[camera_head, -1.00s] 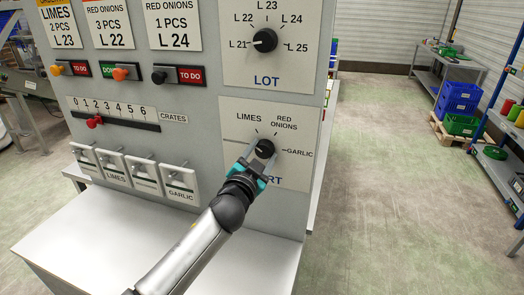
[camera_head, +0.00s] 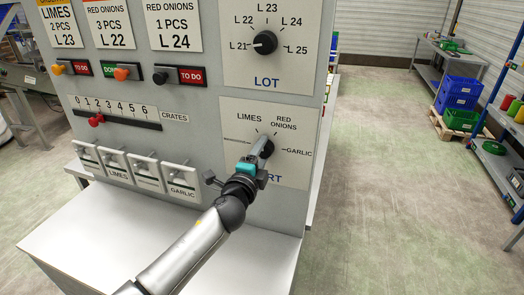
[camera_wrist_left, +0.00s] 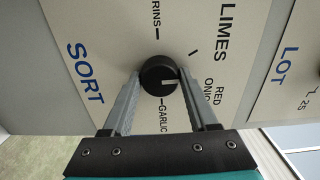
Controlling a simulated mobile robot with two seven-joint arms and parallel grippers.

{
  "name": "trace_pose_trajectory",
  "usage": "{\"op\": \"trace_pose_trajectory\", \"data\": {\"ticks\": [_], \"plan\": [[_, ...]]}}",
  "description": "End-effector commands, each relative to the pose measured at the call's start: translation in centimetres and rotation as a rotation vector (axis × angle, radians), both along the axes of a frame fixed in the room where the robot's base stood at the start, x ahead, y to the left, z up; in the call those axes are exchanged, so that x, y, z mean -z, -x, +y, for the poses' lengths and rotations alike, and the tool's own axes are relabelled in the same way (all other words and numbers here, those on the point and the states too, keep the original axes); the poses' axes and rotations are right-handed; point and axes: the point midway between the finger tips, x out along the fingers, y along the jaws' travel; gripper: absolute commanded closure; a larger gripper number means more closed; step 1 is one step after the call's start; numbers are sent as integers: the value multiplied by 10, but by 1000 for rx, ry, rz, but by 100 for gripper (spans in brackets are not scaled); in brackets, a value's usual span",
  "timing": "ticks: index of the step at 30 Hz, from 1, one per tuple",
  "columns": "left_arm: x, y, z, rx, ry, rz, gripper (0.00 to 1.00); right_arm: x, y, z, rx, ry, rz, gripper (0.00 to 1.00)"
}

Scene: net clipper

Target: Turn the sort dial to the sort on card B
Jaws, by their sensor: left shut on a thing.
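The sort dial is a black knob (camera_head: 267,148) with a white mark, on the pale SORT plate (camera_head: 296,170); it also shows in the left wrist view (camera_wrist_left: 153,68). My left gripper (camera_head: 264,147) has a finger on each side of the knob and is shut on it. In the left wrist view the white mark points right, roughly towards the RED ONIONS label (camera_wrist_left: 213,90); a finger hides that tick. GARLIC lies below the knob, LIMES to its upper right. Three cards hang top left; the middle one (camera_head: 107,22) reads RED ONIONS, 3 PCS, L 22. Their letters are out of view. My right gripper is not in view.
The lot dial (camera_head: 265,43) above points near L 21. A red crates slider (camera_head: 97,120), several small flap switches (camera_head: 147,172) and the card switches are left of the sort plate. A bare metal shelf (camera_head: 100,225) juts out below the panel.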

Motion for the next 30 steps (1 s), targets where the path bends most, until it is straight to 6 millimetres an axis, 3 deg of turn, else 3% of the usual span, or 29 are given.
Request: {"op": "trace_pose_trajectory", "data": {"ticks": [15, 30], "plan": [[0, 0, 0, 1, -400, -129, 96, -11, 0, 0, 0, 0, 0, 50], [0, 0, 0, 0, -530, -172, 96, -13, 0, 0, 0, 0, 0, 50]]}}
